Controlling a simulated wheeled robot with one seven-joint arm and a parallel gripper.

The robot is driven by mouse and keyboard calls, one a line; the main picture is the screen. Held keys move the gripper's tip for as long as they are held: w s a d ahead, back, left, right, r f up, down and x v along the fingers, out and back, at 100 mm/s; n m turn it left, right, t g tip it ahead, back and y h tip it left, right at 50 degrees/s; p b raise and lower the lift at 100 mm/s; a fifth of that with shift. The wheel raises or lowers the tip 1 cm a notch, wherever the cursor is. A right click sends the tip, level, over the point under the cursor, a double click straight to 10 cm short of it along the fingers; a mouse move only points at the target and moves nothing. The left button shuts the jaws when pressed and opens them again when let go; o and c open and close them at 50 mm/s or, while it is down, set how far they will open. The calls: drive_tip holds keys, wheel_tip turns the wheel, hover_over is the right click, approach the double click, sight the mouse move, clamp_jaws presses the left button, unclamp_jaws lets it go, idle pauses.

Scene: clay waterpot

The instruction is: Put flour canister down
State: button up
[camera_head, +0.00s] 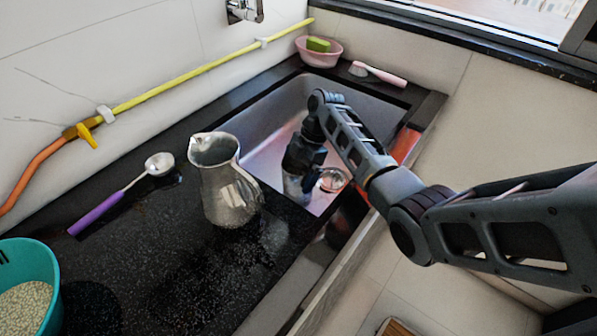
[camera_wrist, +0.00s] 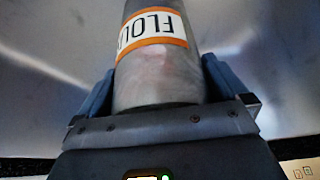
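The flour canister (camera_wrist: 160,70) is a silver cylinder with an orange-edged white label, upside down in the wrist view, reading "FLOU". My gripper (camera_wrist: 158,88) has one blue-grey finger on each side of the canister, close against it. In the head view my gripper (camera_head: 301,172) reaches down inside the sink basin (camera_head: 262,125). A grey metallic part of the canister (camera_head: 296,188) seems to show below it. Most of the canister is hidden there, and I cannot tell whether its base touches the sink floor.
A metal pitcher (camera_head: 225,180) stands on the black counter (camera_head: 190,255) left of the sink. A purple-handled ladle (camera_head: 105,208) and a teal bowl of grain (camera_head: 40,262) are further left. A pink bowl (camera_head: 318,55) and a brush (camera_head: 378,74) lie behind the sink.

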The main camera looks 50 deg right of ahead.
drive_tip(key=shift+r, duration=0.1)
drive_tip(key=v, duration=1.2)
